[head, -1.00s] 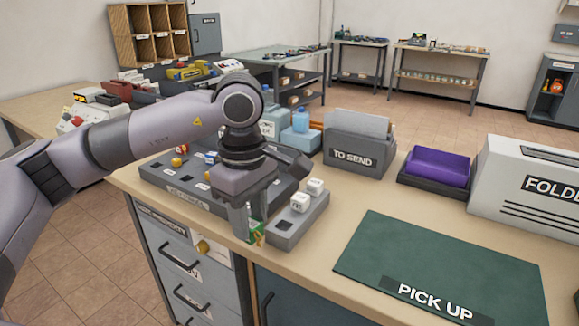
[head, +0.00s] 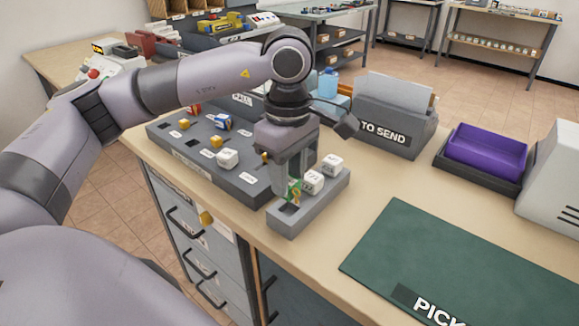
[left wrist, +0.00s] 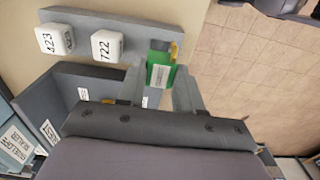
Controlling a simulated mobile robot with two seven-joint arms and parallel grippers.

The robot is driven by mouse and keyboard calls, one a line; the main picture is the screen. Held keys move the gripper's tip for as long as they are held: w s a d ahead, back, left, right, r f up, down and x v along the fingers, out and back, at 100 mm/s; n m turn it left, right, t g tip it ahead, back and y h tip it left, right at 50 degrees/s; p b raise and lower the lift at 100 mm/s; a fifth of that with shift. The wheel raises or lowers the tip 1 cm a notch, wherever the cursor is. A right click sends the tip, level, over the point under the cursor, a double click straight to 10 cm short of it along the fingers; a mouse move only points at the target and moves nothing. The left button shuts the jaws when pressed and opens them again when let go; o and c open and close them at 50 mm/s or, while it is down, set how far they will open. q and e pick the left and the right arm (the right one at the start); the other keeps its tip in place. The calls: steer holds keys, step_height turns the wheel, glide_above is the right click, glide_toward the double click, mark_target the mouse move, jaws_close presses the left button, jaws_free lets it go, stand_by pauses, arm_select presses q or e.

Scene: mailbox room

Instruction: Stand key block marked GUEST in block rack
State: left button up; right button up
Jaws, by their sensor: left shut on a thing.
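My left gripper (head: 292,187) is shut on a small green block with a yellow part (head: 294,190); the block also shows in the left wrist view (left wrist: 160,75) with a white label too small to read. The block rack (head: 308,212) is a grey bar near the table's front edge. Two white blocks, marked 722 (left wrist: 107,45) and 423 (left wrist: 54,39), stand in it. The held block is at the rack's near, dark open slot (head: 288,208); I cannot tell whether it is above the slot or partly in it. My right gripper is out of view.
Beside the rack is a dark grey panel (head: 200,155) with labels, a white block (head: 228,159) and several small coloured pieces. A green PICK UP mat (head: 440,255) lies at right. A TO SEND box (head: 385,130) and a purple tray (head: 486,150) stand behind.

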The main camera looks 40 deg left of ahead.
arm_select(q)
steer(key=shift+f, duration=0.4)
steer(key=shift+d+f+b, duration=0.1)
steer(key=shift+f+b, duration=0.05)
steer(key=shift+b, duration=0.15)
steer(key=shift+f, duration=0.1)
steer(key=shift+f+b, duration=0.65)
steer(key=shift+b, duration=0.05)
